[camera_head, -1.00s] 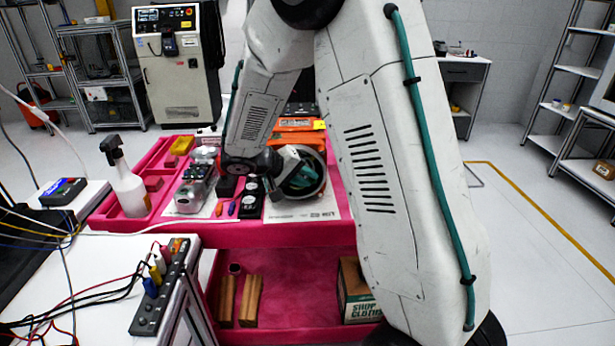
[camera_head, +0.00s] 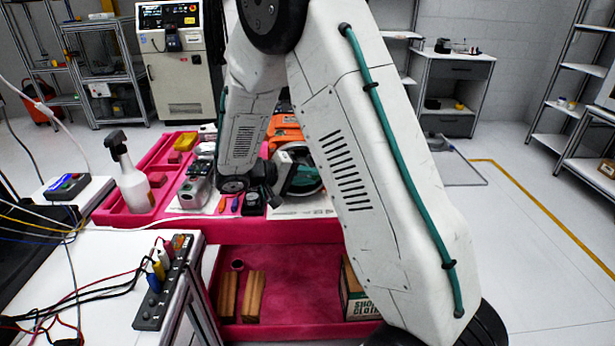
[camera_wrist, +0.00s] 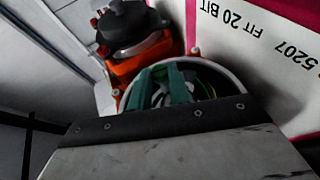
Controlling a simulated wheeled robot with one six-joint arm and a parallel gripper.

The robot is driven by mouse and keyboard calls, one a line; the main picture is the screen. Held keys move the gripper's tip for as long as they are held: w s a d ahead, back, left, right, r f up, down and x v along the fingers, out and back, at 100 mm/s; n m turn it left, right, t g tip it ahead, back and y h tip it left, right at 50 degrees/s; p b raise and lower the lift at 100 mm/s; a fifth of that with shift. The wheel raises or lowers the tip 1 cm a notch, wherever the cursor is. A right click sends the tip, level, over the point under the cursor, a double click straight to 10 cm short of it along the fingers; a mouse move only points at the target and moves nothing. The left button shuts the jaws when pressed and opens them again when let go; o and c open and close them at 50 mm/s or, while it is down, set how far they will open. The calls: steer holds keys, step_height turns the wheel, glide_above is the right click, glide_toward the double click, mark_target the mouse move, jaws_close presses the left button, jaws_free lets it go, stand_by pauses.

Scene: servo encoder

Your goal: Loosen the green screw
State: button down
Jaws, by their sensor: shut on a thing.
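My gripper (camera_head: 262,190) is a small dark shape at the end of my arm, low over the front of the pink cart (camera_head: 290,232).
A spray bottle (camera_head: 131,180) and blue and orange handles (camera_head: 235,204) are to the left.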

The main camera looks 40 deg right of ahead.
steer(key=c, duration=1.6)
jaws_free()
steer(key=shift+o, duration=0.2)
steer(key=v, duration=0.7)
steer(key=shift+a, duration=0.35)
steer(key=shift+w+r, duration=0.1)
